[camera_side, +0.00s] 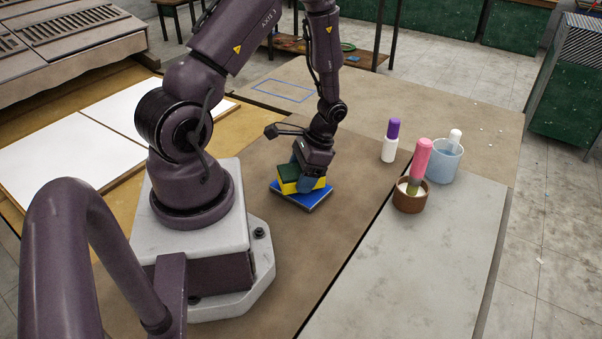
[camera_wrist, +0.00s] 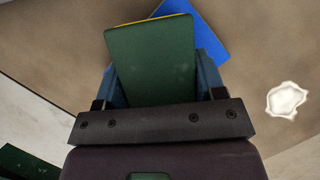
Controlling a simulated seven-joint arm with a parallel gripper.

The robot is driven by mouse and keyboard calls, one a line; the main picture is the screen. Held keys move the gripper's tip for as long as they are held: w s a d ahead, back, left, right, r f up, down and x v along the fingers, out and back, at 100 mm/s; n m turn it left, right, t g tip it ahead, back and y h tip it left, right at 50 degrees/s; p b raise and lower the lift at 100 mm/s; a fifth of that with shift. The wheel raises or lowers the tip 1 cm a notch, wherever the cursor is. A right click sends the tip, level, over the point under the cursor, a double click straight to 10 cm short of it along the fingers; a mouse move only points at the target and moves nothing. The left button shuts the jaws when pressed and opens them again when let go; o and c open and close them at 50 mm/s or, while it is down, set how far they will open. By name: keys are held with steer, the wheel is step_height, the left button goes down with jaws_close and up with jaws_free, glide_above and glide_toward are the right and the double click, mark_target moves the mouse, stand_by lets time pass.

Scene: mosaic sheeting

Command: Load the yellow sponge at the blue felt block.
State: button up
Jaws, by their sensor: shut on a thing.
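The yellow sponge (camera_side: 288,187) has a dark green top layer and sits over the blue felt block (camera_side: 304,202) in the side view. My gripper (camera_side: 302,178) points down and is shut on the sponge, with its blue fingers at the sponge's sides. In the wrist view the sponge (camera_wrist: 152,62) shows mostly its green face, with a thin yellow edge at the top. A corner of the blue felt block (camera_wrist: 205,28) shows beyond it.
A white bottle with a purple cap (camera_side: 391,141), a brown pot (camera_side: 409,197) holding a pink-handled tool (camera_side: 420,158), and a light blue cup (camera_side: 444,162) stand to the right. A blue outlined rectangle (camera_side: 283,90) marks the table behind. A white blob (camera_wrist: 286,99) shows in the wrist view.

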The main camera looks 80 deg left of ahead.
mark_target(293, 170)
steer(key=shift+f, duration=0.5)
stand_by(1.0)
steer(key=shift+r, duration=0.1)
steer(key=shift+r, duration=3.5)
